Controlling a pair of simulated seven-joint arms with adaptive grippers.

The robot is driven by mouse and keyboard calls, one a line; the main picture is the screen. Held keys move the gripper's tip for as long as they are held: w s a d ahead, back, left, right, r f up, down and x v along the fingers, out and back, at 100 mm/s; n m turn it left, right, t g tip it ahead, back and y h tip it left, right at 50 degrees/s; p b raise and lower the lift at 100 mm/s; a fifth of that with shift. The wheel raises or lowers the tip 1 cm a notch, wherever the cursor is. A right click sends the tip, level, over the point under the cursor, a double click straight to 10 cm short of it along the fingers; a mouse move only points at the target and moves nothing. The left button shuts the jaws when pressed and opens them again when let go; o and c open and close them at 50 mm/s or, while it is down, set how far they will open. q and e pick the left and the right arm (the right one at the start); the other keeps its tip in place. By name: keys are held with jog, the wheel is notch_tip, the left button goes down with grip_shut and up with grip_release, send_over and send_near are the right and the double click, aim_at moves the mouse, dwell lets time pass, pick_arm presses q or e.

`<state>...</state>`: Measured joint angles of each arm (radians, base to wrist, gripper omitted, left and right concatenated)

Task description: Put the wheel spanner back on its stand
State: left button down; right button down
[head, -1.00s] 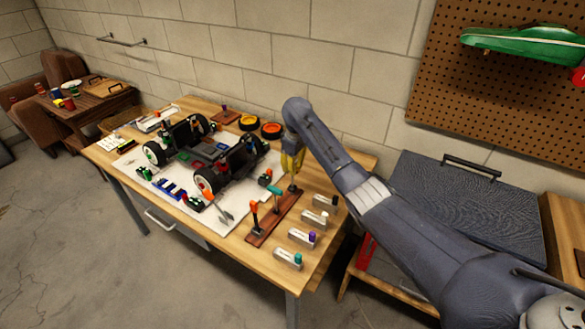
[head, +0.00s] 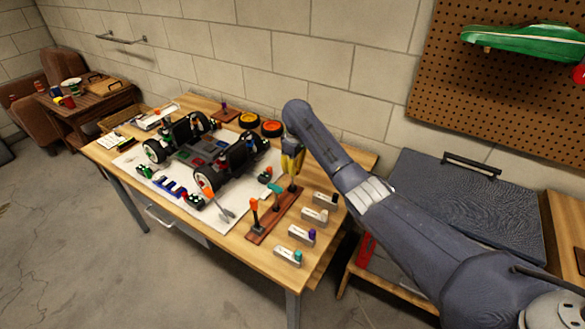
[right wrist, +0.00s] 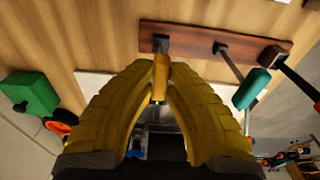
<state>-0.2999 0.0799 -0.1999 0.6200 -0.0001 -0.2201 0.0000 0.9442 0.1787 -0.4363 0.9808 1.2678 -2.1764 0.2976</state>
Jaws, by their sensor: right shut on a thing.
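My right gripper (head: 292,158) is shut on an upright tool with a yellow-orange handle (right wrist: 160,76), which looks like the wheel spanner. It is above the far end of the reddish wooden stand (head: 262,230). In the right wrist view the tool's handle is between the yellow fingers, and its far end lines up with the end holder of the stand (right wrist: 190,32). I cannot tell whether it is fully seated. A teal-handled tool (head: 275,188) and an orange-topped tool (head: 254,206) stand in the other holders. My left gripper is out of view.
Several grey blocks with coloured knobs (head: 302,235) line the table's right side. An RC car chassis (head: 200,150) sits on a white mat (head: 205,222), with an orange-handled tool (head: 216,200) lying on it. Yellow and orange wheels (head: 271,129) are near the wall.

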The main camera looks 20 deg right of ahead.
jog(key=shift+f, duration=0.25)
jog(key=c, duration=1.4)
grip_release()
jog(key=shift+r, duration=0.1)
notch_tip(320, 180, up, 12)
jog(key=shift+s+d, duration=0.35)
jog(key=shift+s, duration=0.05)
